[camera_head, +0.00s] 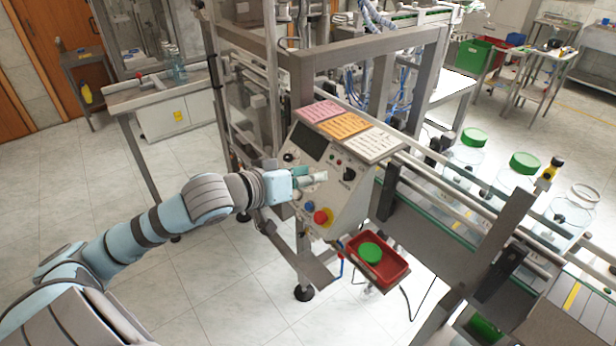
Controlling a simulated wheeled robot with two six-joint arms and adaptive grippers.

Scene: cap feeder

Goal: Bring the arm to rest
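My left arm reaches in from the lower left. My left gripper (314,179) is at the front of the slanted control panel (335,195), close to its knobs and buttons. I cannot tell whether it touches the panel, or whether its small fingers are open or shut. A red button on a yellow base (321,217) sits just below the gripper, with a blue button (309,207) beside it. My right arm and gripper do not show.
A red tray (398,272) with a green cap (371,252) hangs below the panel. A conveyor (430,215) with clear jars, some green-capped, runs along the right. Metal frame posts (292,85) stand behind the panel.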

